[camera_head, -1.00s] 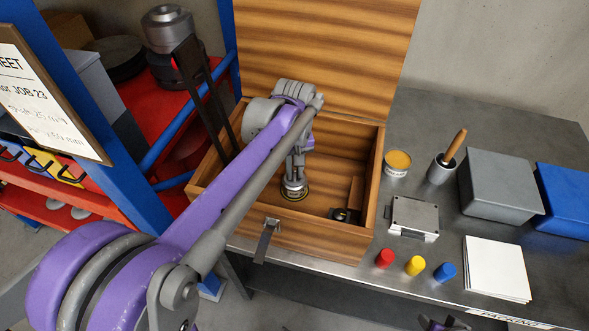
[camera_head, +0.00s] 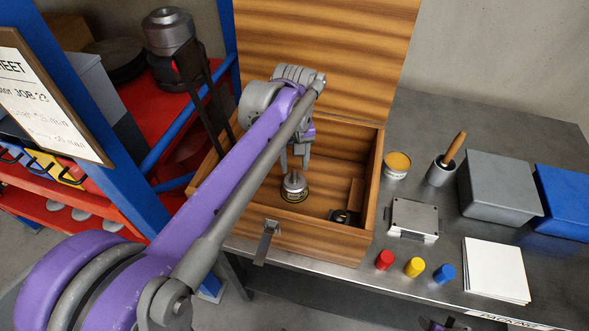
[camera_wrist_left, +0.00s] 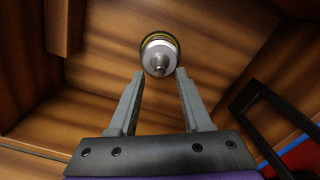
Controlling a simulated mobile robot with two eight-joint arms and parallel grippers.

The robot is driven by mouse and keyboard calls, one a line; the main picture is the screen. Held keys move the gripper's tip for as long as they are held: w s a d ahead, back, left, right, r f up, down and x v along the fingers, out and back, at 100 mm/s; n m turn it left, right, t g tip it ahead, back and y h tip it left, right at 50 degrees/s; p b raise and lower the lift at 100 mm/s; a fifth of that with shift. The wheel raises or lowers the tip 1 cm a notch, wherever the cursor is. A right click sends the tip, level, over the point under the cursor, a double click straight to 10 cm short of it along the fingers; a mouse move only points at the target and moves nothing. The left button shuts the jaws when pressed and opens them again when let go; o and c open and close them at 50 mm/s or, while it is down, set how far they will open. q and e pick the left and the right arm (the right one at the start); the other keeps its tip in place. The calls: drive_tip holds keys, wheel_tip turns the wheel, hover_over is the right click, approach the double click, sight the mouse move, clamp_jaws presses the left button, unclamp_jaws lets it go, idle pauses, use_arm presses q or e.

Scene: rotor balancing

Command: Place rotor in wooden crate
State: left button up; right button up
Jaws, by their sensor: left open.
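The wooden crate (camera_head: 320,240) stands on the table with its lid raised at the back. The rotor (camera_head: 294,185), a small silver cylinder with a shaft stub and a dark, yellow-ringed base, stands upright on the crate floor. My left gripper (camera_head: 295,164) reaches into the crate above the rotor, its fingers open and apart from it. In the left wrist view the rotor (camera_wrist_left: 158,52) lies just beyond the two spread fingertips (camera_wrist_left: 159,76). A dark part at the bottom edge may be my right gripper (camera_head: 441,325); its jaws are not clear.
A small dark object (camera_head: 339,216) and a wooden divider sit in the crate's right side. Right of it are a yellow-topped tin (camera_head: 396,165), a grey box (camera_head: 414,217), coloured caps, white sheets (camera_head: 496,268) and bins. A red shelf with a blue frame stands left.

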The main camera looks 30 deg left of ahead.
use_arm(q)
wheel_tip(320, 180, up, 8)
drive_tip(key=shift+p, duration=0.3)
